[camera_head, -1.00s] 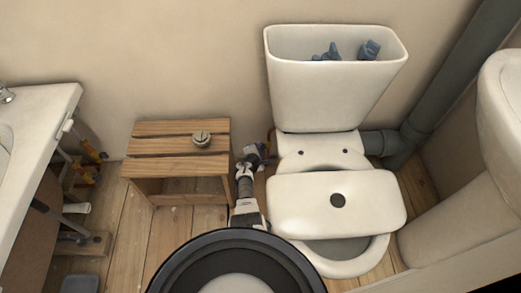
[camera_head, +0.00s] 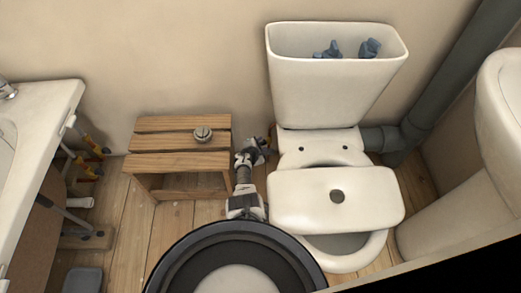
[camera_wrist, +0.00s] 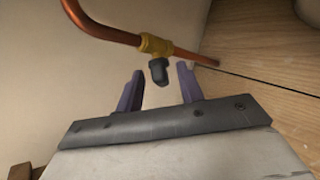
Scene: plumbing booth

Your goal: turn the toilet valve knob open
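In the wrist view, a dark valve knob (camera_wrist: 158,72) hangs from a brass valve body (camera_wrist: 154,45) on a copper pipe (camera_wrist: 112,22). My gripper (camera_wrist: 160,84) is open, with one purple finger on each side of the knob's lower end. I cannot tell whether either finger touches it; a gap shows on both sides. In the head view, my gripper (camera_head: 256,150) is between the wooden stool and the toilet (camera_head: 335,150), near the wall. The knob is too small and covered to make out there.
A slatted wooden stool (camera_head: 165,162) with a small round metal object (camera_head: 203,134) on it stands just left of my arm. The toilet's loose cistern cover (camera_head: 300,195) lies across the bowl. A white sink (camera_head: 50,110) is at left, and a grey drain pipe (camera_head: 450,85) at right.

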